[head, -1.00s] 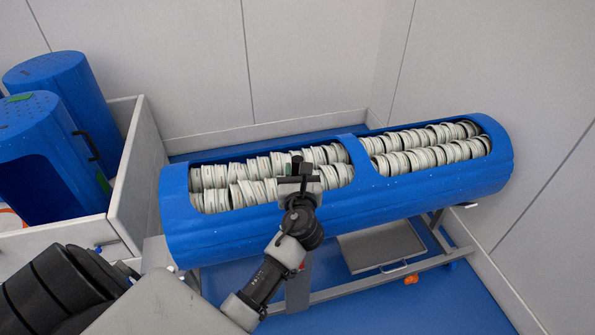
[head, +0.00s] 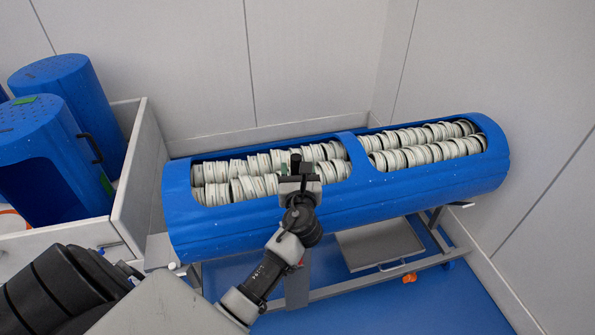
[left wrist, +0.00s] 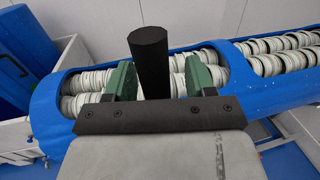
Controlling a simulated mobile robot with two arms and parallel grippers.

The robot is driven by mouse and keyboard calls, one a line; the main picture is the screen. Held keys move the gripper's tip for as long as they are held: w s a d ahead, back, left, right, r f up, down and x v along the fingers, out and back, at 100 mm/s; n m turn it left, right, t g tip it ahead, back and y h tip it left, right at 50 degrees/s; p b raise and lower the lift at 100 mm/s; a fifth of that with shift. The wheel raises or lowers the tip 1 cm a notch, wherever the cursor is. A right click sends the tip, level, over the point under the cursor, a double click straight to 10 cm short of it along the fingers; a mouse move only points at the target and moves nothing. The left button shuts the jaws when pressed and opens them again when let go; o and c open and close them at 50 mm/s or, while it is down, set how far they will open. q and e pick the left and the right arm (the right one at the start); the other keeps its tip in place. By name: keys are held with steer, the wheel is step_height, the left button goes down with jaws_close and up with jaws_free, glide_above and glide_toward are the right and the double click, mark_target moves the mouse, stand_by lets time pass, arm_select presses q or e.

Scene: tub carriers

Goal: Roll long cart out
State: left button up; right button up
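The long cart is a blue half-cylinder tub (head: 350,205) on a grey wheeled frame (head: 345,288). Its two top openings hold rows of pale round pieces (head: 425,146). My left gripper (head: 298,165) is over the near side of the tub's left opening. In the left wrist view, its two green fingers (left wrist: 157,80) stand apart, with a black upright bar (left wrist: 149,60) between them. Gaps show beside the bar, so the fingers do not look closed on it. Where the bar is fixed is hidden. My right gripper is not in view.
Grey walls (head: 310,60) stand close behind and to the right of the cart. A grey-walled bin (head: 135,205) with upright blue drums (head: 50,125) is at the left. A small orange object (head: 409,278) is by the frame. Blue floor (head: 440,305) is clear at the front right.

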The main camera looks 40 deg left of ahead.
arm_select(q)
steer(key=b+v, duration=0.1)
steer(key=v, duration=1)
steer(key=shift+b, duration=0.3)
steer(key=shift+w, duration=0.1)
steer(key=f+p+x, duration=0.3)
steer(key=x, duration=0.9)
steer(key=shift+a, duration=0.45)
steer(key=shift+c, duration=0.3)
